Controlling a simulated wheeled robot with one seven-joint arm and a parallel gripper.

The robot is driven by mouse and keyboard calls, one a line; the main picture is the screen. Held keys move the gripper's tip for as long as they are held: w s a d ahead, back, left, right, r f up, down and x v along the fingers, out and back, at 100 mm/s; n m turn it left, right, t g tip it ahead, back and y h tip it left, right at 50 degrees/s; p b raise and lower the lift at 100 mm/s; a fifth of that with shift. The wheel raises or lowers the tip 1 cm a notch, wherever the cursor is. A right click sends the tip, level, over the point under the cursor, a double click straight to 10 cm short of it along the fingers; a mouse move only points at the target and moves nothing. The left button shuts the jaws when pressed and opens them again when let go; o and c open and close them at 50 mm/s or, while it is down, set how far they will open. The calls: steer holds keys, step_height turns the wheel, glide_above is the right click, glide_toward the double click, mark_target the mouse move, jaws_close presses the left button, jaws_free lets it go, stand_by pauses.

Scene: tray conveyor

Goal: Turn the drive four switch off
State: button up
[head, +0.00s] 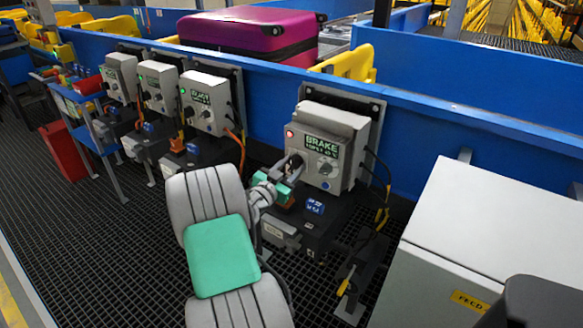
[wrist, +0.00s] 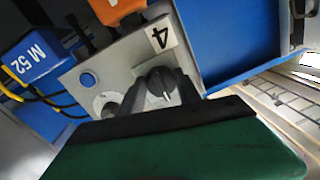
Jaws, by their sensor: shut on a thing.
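The drive four box (head: 325,145) hangs on the blue conveyor side in the head view. Its display reads BRAKE, with a smaller line I cannot read surely, and a red lamp (head: 290,134) is lit. In the wrist view, a label "4" (wrist: 162,38) is on the box, beside a black rotary switch (wrist: 160,84) with a white mark. My gripper (head: 289,165) is at the box's lower left front. In the wrist view, its fingers (wrist: 160,95) are shut on the switch, one on each side. They hide part of it in the head view.
Three similar boxes with green lamps stand to the left; the nearest (head: 205,102) is close to mine. A blue button (wrist: 88,78) and a round dial (wrist: 105,103) are beside the switch. A grey cabinet (head: 480,220) stands right. Cables (head: 383,205) hang from the box.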

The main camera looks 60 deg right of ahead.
jaws_close()
steer(key=shift+n, duration=0.4)
steer(key=n, duration=0.3)
steer(key=shift+s+n, duration=0.1)
steer(key=shift+n, duration=0.2)
steer(key=n, duration=0.4)
steer(key=shift+r+y+p, duration=0.15)
steer(key=shift+y+p, duration=0.15)
steer(key=shift+p, duration=0.1)
steer(key=n+p, duration=0.2)
steer(key=n, duration=0.3)
steer(key=shift+s+r+g, duration=0.1)
steer(key=shift+g, duration=0.3)
steer(key=shift+n+p, duration=0.75)
steer(key=shift+n, duration=1.15)
